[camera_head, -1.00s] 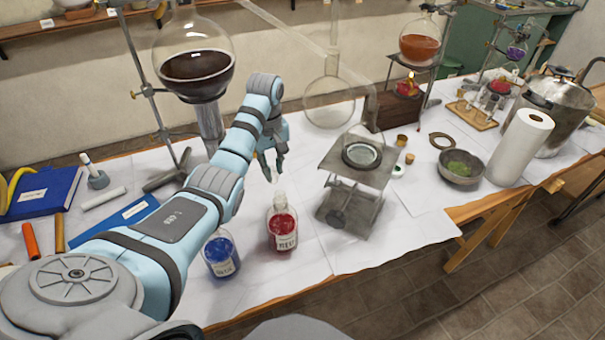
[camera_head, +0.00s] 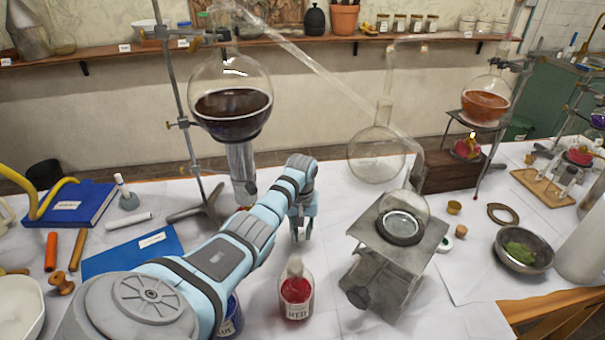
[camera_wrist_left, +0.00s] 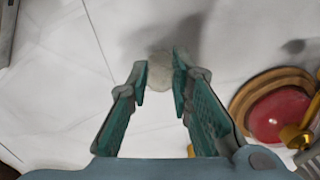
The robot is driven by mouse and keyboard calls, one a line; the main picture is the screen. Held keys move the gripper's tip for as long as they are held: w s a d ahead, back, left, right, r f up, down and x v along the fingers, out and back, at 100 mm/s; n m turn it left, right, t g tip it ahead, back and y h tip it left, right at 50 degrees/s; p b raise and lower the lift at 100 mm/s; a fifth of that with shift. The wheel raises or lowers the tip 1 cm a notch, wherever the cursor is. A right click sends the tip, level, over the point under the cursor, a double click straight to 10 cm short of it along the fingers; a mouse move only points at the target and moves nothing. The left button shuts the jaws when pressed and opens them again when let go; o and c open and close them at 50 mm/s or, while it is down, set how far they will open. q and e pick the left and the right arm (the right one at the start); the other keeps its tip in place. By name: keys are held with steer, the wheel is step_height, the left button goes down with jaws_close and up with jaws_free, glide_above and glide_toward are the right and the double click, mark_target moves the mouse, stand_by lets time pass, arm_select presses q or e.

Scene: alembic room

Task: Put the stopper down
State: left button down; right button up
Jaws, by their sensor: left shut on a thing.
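My left gripper (camera_head: 301,236) is low over the white-covered table, just behind the bottle of red liquid (camera_head: 296,298). In the left wrist view, my left gripper (camera_wrist_left: 160,82) is shut on the stopper (camera_wrist_left: 160,70), a small pale, translucent piece between the fingertips. White table surface lies beyond it; I cannot tell whether the stopper touches it. In the head view the stopper is too small to make out clearly. The bottle of blue liquid (camera_head: 232,318) stands partly hidden behind my left arm. My right gripper is out of view.
A large dark-filled flask (camera_head: 232,105) hangs on a stand left of the gripper. A metal lifting stand (camera_head: 425,240) is to the right. A blue book (camera_head: 72,202) and a blue folder (camera_head: 130,252) lie left. White table between gripper and lifting stand is clear.

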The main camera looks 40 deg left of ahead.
mark_target(302, 233)
arm_select(q)
steer(key=shift+w+f, duration=0.15)
steer(key=shift+w, duration=0.15)
steer(key=c, duration=1.7)
jaws_free()
steer(key=shift+s, duration=0.1)
steer(key=shift+o, duration=1.3)
steer(key=shift+s+r, duration=0.15)
steer(key=shift+r, duration=0.05)
steer(key=shift+s, duration=0.1)
steer(key=shift+r, duration=0.25)
step_height(302, 233, up, 12)
steer(key=p, duration=0.3)
steer(key=shift+f, duration=0.2)
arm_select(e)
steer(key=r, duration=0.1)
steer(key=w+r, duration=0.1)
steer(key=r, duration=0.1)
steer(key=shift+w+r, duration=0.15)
